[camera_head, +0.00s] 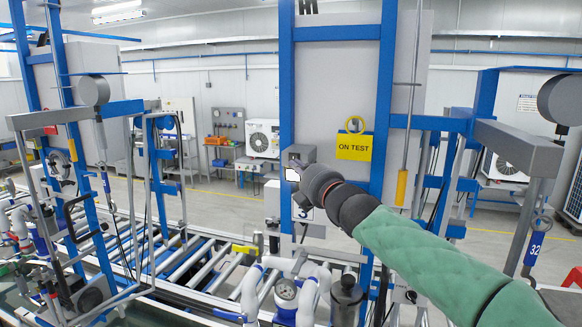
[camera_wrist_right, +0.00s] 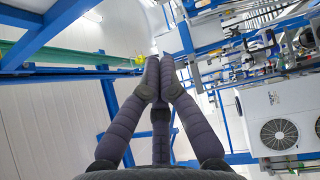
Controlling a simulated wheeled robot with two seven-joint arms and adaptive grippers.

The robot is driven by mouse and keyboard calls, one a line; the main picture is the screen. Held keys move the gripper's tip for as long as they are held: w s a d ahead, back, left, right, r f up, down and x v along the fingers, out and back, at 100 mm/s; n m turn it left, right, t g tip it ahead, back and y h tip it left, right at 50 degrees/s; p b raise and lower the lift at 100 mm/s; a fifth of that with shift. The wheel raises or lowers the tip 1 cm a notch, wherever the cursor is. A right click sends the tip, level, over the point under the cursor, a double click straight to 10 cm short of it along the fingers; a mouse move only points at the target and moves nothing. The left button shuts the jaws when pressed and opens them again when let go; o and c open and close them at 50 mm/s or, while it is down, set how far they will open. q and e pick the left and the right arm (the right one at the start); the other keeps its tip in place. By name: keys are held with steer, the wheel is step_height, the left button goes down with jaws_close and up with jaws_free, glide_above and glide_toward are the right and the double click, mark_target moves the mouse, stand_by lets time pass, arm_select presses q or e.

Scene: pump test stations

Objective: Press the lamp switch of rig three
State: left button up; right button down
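Rig three's blue frame (camera_head: 286,90) stands in the middle of the head view, with a number 3 plate (camera_head: 303,213) low on its left post. A small grey box (camera_head: 299,152) is fixed on that post, with a bright white square (camera_head: 292,175) just below it; I cannot tell which part is the lamp switch. My right gripper (camera_head: 300,170) is in front of the box's lower part, very near it; contact is unclear. In the right wrist view its dark fingers (camera_wrist_right: 159,72) come together at the tips with nothing visible between them. My left gripper is not in view.
A yellow ON TEST sign (camera_head: 355,147) hangs on the panel right of the box. White pipes with a gauge (camera_head: 286,289) and a dark cylinder (camera_head: 346,297) stand below my right arm. A roller conveyor (camera_head: 205,267) runs at the left. A post marked 32 (camera_head: 534,249) stands at the right.

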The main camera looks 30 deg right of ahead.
steer(key=s, duration=0.5)
steer(key=shift+a+r+p, duration=0.15)
steer(key=shift+r+p, duration=0.1)
steer(key=shift+p, duration=0.1)
